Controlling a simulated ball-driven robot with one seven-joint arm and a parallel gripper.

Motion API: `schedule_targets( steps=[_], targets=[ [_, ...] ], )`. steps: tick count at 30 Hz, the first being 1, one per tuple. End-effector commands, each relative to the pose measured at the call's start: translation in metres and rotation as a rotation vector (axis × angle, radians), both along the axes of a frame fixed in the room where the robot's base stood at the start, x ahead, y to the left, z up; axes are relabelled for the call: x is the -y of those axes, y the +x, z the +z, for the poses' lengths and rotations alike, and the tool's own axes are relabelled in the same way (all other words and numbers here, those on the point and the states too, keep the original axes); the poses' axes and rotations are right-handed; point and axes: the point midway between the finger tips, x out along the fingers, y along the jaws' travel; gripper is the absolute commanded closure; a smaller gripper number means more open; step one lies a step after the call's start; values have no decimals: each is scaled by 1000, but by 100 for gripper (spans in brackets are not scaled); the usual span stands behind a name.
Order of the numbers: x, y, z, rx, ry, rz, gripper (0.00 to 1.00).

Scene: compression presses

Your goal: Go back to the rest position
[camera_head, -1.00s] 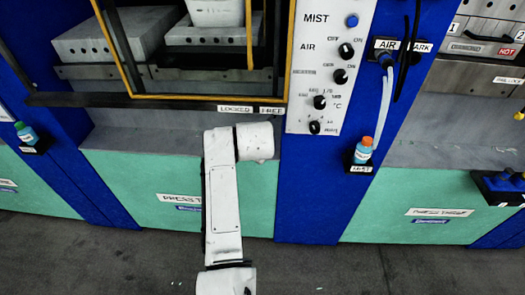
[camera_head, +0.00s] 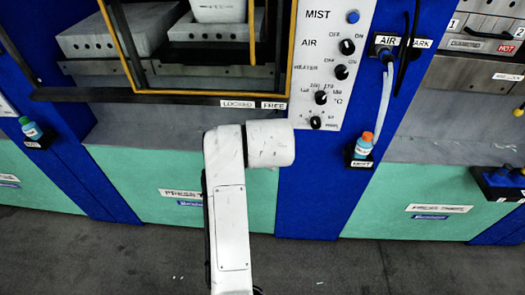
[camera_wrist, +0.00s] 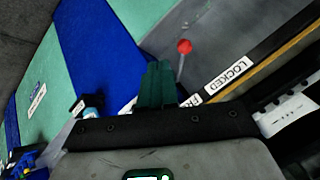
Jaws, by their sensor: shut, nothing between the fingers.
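My gripper (camera_wrist: 158,84) shows in the wrist view as dark green fingers held together, with nothing between them. In that view its fingers lie in front of the press front, left of the LOCKED label (camera_wrist: 229,76) and just below and left of a red-knobbed lever (camera_wrist: 184,46). In the head view my white arm stands before the press, and my gripper is out of sight there. The press (camera_head: 215,132) has its yellow-edged frame (camera_head: 200,96) above the arm, with LOCKED and FREE labels (camera_head: 254,105) below it.
The control panel (camera_head: 325,60) is right of the frame. Another press (camera_head: 450,125) is at the right. The grey floor (camera_head: 100,265) in front looks clear.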

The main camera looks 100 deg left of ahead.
Motion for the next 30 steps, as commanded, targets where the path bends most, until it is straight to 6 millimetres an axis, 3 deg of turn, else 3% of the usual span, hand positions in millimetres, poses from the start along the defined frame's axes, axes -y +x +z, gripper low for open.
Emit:
schedule_targets(
  steps=[22, 26, 30],
  targets=[
    [3, 4, 1, 0, -2, -6, 100],
    [14, 36, -10, -1, -11, -51, 100],
    [49, 106, -37, 4, -38, -153, 100]
  ],
)
